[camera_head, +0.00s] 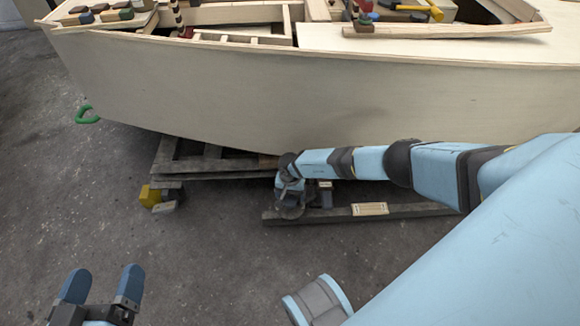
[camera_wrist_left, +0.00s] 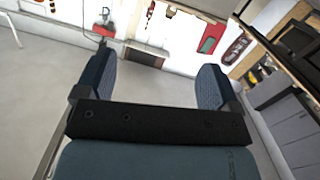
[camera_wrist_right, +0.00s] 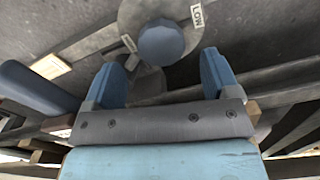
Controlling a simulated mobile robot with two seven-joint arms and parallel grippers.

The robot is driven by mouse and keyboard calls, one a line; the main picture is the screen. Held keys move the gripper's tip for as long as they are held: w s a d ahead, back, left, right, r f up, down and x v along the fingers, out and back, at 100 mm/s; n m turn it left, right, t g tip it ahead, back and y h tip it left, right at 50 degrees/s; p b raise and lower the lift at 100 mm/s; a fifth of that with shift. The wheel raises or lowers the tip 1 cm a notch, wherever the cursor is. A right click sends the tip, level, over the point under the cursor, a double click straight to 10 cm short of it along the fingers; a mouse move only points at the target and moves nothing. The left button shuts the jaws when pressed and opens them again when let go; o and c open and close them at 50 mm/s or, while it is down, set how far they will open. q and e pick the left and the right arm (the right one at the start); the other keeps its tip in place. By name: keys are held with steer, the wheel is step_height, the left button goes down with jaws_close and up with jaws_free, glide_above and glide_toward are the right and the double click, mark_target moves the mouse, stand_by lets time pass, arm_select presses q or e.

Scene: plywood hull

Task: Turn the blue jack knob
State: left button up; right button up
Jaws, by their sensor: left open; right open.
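The blue jack knob (camera_wrist_right: 162,42) is a round cap on a grey disc (camera_wrist_right: 133,17) with a "LOW" label, in the right wrist view. My right gripper (camera_wrist_right: 162,64) is open, and the knob shows just past and between its fingertips; I cannot tell whether they touch. In the head view my right gripper (camera_head: 290,198) is low beside the hull and the cradle beams, and the knob cannot be made out there. My left gripper (camera_head: 102,284) is open and empty at the bottom left, over bare floor. The left wrist view shows its two fingers apart.
The plywood hull (camera_head: 250,90) overhangs the right gripper. Dark cradle beams (camera_head: 210,166) lie under it, with a labelled beam (camera_head: 410,210) to the right. A yellow block (camera_head: 150,196) and a green handle (camera_head: 87,115) are at the left. The floor in front is clear.

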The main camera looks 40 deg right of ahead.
mark_target(290, 201)
step_height(290, 201, down, 3)
steer(key=shift+f+b, duration=0.1)
steer(key=shift+b, duration=0.5)
steer(key=shift+f, duration=0.45)
arm_select(q)
steer(key=shift+w+a+f+m+t, duration=0.15)
steer(key=shift+w+a+m+t, duration=0.15)
steer(key=shift+w+m, duration=0.35)
steer(key=shift+s, duration=0.15)
arm_select(e)
steer(key=c, duration=0.9)
